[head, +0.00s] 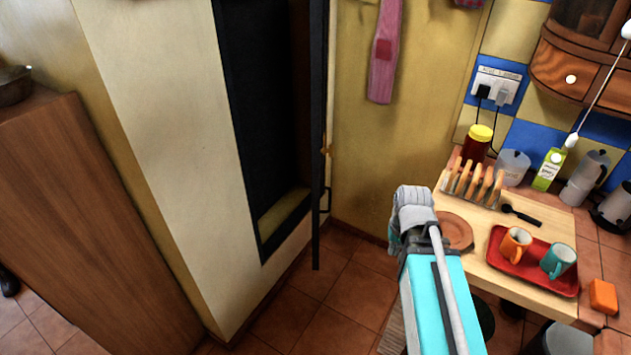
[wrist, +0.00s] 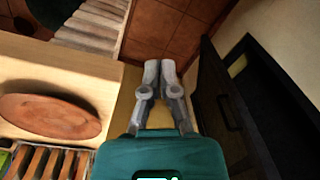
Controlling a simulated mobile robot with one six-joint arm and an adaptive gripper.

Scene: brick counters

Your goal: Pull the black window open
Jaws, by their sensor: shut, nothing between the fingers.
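The black window has a tall dark frame (head: 262,215) set in the pale wall. Its black sash (head: 318,120) stands swung out from the frame, seen nearly edge-on, with a gap between them. A dark handle (head: 325,195) sits low on the sash. In the wrist view the black window (wrist: 265,100) is at the right. My gripper (wrist: 160,66) is shut and empty, its fingers together and apart from the window. In the head view my arm reaches up beside the counter, right of the sash; the fingertips are hard to make out there.
A wooden board (head: 530,299) on the tiled counter holds a brown plate (head: 458,232), a toast rack (head: 473,184) and a red tray (head: 505,268) with two mugs. A brown cabinet (head: 90,215) stands at left. Tiled floor (head: 345,290) is open below the sash.

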